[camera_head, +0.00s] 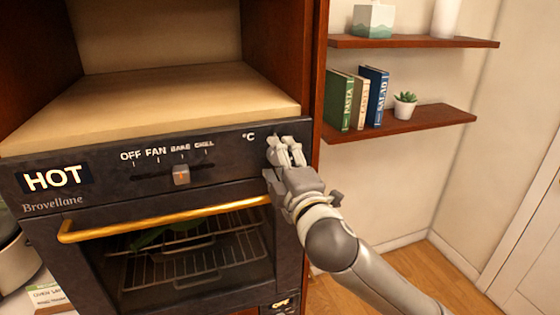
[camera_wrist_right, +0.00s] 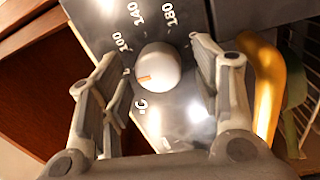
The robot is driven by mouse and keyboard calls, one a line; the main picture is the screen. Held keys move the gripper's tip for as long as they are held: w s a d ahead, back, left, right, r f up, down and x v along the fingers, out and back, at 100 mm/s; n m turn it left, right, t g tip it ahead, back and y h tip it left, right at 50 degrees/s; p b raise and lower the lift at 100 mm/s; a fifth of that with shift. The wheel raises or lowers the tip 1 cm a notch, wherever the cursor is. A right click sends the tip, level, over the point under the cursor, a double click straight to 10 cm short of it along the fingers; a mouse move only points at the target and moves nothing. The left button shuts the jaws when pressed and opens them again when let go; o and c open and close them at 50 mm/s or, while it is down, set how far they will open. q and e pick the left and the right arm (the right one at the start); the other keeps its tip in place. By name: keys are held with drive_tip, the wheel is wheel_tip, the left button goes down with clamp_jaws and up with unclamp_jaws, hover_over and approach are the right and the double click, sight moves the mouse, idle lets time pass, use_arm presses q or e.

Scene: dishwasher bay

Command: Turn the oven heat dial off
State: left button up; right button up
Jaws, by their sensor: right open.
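The round white heat dial (camera_wrist_right: 158,68) with an orange mark shows in the right wrist view on the dark oven panel. Numbers 100, 140 and 180 curve around it, with °C below. The orange mark points left, towards a small label near the left finger. My right gripper (camera_head: 287,147) is open at the right end of the oven (camera_head: 110,200) panel. In the wrist view its fingers (camera_wrist_right: 155,72) stand either side of the dial, with visible gaps. In the head view the gripper hides the dial. My left gripper is not in view.
A slider (camera_head: 181,174) sits under the labels OFF, FAN, BAKE and GRILL. A display (camera_head: 56,178) reads HOT. A gold handle bar (camera_head: 160,220) crosses the oven front below the panel. Shelves (camera_head: 400,125) with books and a plant are on the right wall.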

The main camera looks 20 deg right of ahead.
drive_tip(key=s, duration=0.7)
drive_tip(key=shift+s+f, duration=0.2)
drive_tip(key=shift+f, duration=0.1)
drive_tip(key=shift+d, duration=0.1)
